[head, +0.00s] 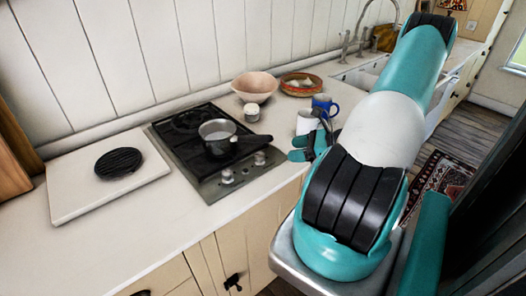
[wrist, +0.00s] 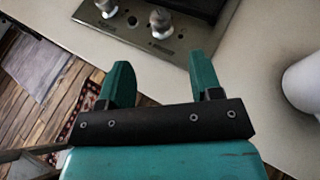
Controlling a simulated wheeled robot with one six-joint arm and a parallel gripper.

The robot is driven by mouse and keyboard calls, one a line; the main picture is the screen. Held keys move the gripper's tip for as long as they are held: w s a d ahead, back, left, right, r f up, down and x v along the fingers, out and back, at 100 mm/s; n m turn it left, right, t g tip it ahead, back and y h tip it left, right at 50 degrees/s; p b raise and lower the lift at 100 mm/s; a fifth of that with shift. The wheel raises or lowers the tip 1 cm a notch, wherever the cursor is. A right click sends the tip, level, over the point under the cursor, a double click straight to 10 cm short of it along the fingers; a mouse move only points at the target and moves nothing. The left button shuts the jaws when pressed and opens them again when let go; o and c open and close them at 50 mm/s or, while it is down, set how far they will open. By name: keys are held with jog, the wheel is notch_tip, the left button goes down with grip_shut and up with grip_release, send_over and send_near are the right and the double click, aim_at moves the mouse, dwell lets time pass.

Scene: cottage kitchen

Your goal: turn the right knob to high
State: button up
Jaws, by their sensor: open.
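The right knob (head: 260,158) is a small silver knob on the front panel of the black hob (head: 190,183). The left knob (head: 228,176) sits beside it. In the wrist view the right knob (wrist: 161,22) is near the top, beyond my fingertips, with the left knob (wrist: 107,8) cut by the top edge. My gripper (head: 298,148) is just right of the hob in the head view. In the wrist view my gripper (wrist: 162,62) is open, its teal fingers apart and empty, roughly lined up with the right knob and not touching it. Neither knob's setting is readable.
A saucepan (head: 217,130) stands on the hob, its dark handle (head: 255,139) reaching above the right knob. A white mug (head: 306,122) and blue mug (head: 325,105) stand close behind my gripper. A bowl (head: 255,84) is farther back. The counter left of the hob holds a white board (head: 80,198).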

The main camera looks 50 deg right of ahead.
aim_at(261, 154)
jog(key=p+x, duration=0.2)
jog(key=x, duration=0.9)
jog(key=shift+w+a+p, duration=0.1)
jog(key=shift+w+p, duration=0.05)
jog(key=shift+p, duration=0.15)
jog(key=c, duration=0.9)
